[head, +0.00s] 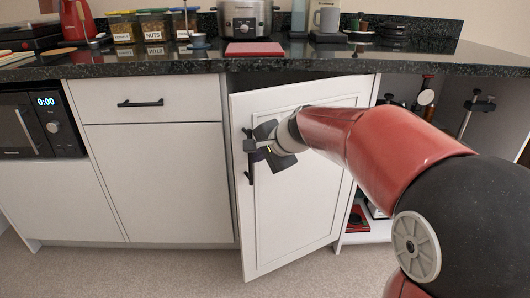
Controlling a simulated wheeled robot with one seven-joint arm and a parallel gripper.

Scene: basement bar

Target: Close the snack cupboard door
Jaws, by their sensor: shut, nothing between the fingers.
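The white cupboard door (305,205) stands open in the head view, swung out from the counter front. Its free edge is at the left, and items in the opening show at the right. A black vertical handle (250,165) sits near its left edge. My gripper (254,146) is shut, in front of the upper left of the door, close by the handle. I cannot tell whether it touches the handle or door. My arm hides part of the door's upper right.
A microwave (38,125) is at the left beside white closed cabinet fronts (155,180). Carpet (150,275) in front is clear.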

